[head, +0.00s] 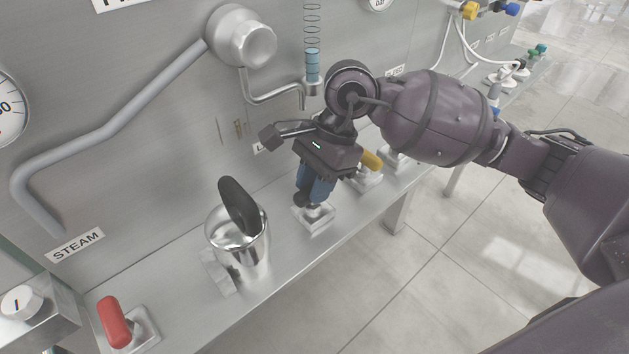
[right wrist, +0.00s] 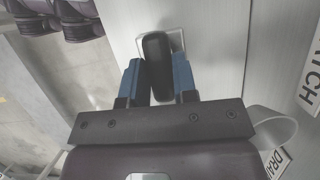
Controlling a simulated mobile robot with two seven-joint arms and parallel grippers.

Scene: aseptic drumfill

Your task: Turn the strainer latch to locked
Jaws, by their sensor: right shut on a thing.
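The strainer latch shows as a black handle (right wrist: 155,58) on a pale square base (head: 318,219) on the steel ledge. My right gripper (head: 314,190) points down over it, with its blue fingers shut on the handle. In the right wrist view the handle lies between the two fingers, its rounded end reaching past the fingertips over the base plate. In the head view the fingers hide most of the handle. A wall label ending in "TCH" (right wrist: 312,75) is partly cut off. My left gripper is not in view.
A shiny metal cup (head: 250,255) with a dark flat paddle (head: 238,207) stands left of my right gripper. A red handle (head: 112,320) is at the front left, and a yellow handle (head: 371,160) is close on the right. A steel wall with a pipe (head: 110,130) stands behind.

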